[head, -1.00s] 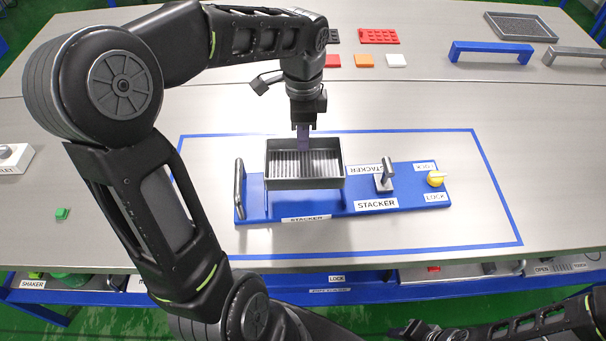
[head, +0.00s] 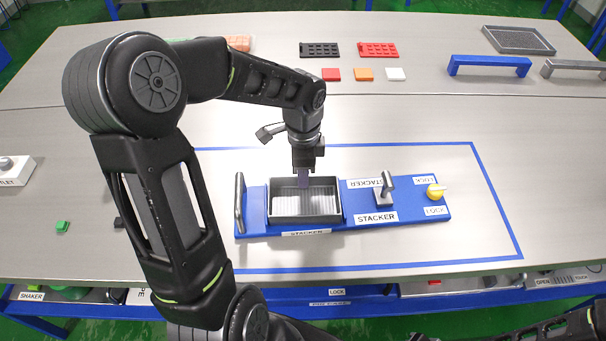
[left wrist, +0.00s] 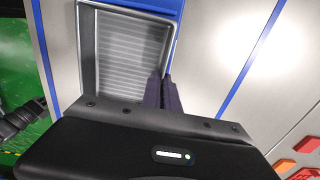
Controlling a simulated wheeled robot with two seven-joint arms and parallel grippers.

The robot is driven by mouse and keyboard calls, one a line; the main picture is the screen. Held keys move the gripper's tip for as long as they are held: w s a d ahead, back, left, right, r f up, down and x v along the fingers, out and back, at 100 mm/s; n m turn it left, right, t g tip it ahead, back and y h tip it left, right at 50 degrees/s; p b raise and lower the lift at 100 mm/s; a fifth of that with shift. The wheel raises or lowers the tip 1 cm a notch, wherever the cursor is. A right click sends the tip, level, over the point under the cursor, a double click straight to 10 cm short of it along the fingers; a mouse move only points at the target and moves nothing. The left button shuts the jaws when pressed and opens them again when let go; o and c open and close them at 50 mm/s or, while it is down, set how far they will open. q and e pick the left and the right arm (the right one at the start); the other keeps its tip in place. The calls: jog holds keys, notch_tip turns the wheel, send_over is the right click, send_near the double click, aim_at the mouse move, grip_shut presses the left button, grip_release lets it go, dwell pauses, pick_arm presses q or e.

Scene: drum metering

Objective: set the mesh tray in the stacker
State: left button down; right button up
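A grey metal tray (head: 275,207) with a ribbed floor sits at the left end of the blue stacker (head: 405,210), low between its walls and looking level. My left gripper (head: 304,186) points down at the tray's far wall. In the left wrist view its two fingers (left wrist: 162,97) are close together at the wall of the tray (left wrist: 88,60), shut on it. Whether the tray bears fully on the stacker's floor cannot be told. The stacker has an upright handle at left, a grey lever (head: 384,190) and a yellow knob (head: 435,191). My right gripper is mostly cut off at the bottom edge.
A flatter tray with a dark mesh-like floor (head: 518,40) lies at the back right, behind a blue handle (head: 490,62) and a grey one. Black and red moulds and small coloured squares lie at the back. A green piece (head: 62,226) lies left. Bench around the stacker is clear.

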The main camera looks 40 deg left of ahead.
pick_arm(q)
jog(key=c, duration=1.6)
grip_release()
jog(key=shift+r, duration=0.1)
notch_tip(320, 180, up, 12)
